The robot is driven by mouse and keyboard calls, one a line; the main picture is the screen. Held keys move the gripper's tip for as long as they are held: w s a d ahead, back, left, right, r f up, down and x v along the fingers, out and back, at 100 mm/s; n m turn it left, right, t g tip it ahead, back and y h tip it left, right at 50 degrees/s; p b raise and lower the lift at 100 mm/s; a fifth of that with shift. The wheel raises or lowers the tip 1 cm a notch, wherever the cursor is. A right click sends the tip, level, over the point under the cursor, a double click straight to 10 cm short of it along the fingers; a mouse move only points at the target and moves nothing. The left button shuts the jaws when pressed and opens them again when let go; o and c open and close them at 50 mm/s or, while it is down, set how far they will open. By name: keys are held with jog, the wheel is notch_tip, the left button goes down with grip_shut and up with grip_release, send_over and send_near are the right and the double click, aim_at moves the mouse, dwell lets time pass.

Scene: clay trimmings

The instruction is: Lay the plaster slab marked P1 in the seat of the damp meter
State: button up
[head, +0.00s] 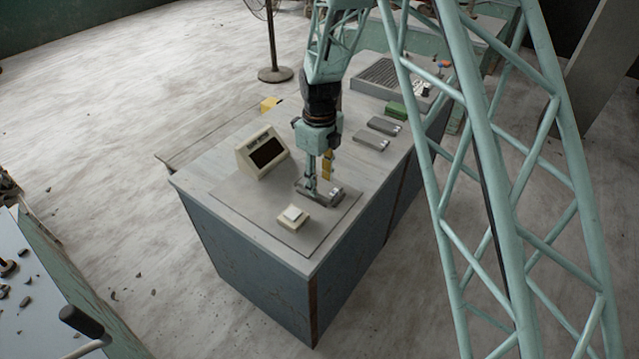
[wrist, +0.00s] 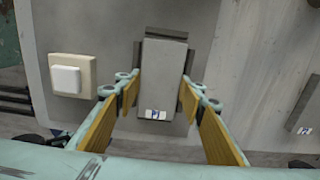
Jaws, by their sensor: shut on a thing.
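A grey slab (wrist: 163,65) lies between the yellow-padded fingers of my gripper (wrist: 159,92) in the wrist view. The fingers close on its two sides. A small white tag with a dark mark (wrist: 152,114) is on its near end; I cannot read it. In the head view my gripper (head: 319,182) points down at the slab (head: 329,193), low over the front of the bench. A darker grey holder (wrist: 128,97) shows around and under the slab; I cannot tell whether the slab rests in it. The beige meter box with a dark screen (head: 262,151) stands to its left.
A beige block with a white square top (head: 293,215) sits near the slab and also shows in the wrist view (wrist: 67,79). Two grey slabs (head: 371,140) (head: 384,126), a green block (head: 397,110) and a ribbed tray (head: 358,86) lie farther back. A yellow block (head: 269,104) is at the far left edge.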

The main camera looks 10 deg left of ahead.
aim_at(320, 185)
jog(key=shift+f, duration=0.25)
jog(key=o, duration=1)
jog(key=shift+c, duration=0.2)
jog(key=shift+r, duration=0.15)
notch_tip(320, 185, up, 12)
jog(key=p, duration=0.1)
jog(key=shift+p, duration=0.4)
jog(key=shift+r, duration=0.1)
dwell(0.5)
